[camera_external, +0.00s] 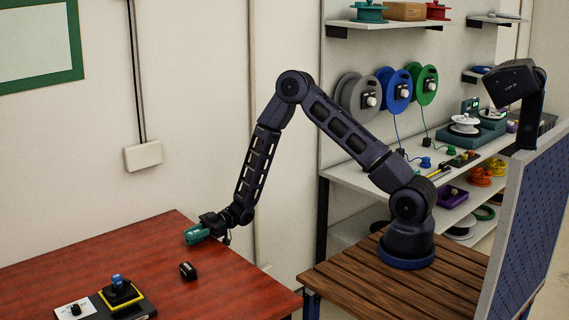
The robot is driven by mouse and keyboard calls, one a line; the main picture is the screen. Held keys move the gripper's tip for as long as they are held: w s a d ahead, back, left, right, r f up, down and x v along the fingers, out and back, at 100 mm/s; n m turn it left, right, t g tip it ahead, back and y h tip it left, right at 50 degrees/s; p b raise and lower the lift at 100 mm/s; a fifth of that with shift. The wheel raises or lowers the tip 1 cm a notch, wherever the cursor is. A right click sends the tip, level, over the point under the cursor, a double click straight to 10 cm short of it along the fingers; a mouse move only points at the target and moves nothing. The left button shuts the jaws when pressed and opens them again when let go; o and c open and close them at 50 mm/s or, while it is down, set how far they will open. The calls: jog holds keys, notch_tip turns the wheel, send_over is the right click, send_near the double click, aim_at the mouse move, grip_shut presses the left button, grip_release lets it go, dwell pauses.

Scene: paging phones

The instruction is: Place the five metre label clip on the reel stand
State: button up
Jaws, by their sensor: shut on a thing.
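My gripper (206,229) is over the red-brown table, near its back edge. It is shut on a small teal-green piece (194,235), which points left and slightly down. The piece is too small to read, so I cannot tell whether it is the five metre label clip. A small black block (188,271) sits on the table below the gripper, apart from it. A white reel (464,124) on a teal-grey base stands on the shelf at right; it may be the reel stand, but I cannot tell.
The red-brown table (235,290) holds a dark unit with a yellow-edged square (121,294), a blue knob and a white card at front left. Grey, blue and green reels (397,88) hang on the wall. A blue panel (525,235) stands at right.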

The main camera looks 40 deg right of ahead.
jog(key=shift+a+f, duration=0.1)
jog(key=shift+a, duration=1.15)
jog(key=shift+f, duration=0.15)
jog(key=o, duration=1)
jog(key=shift+o, duration=0.2)
jog(key=d+r, duration=0.1)
jog(key=d, duration=1)
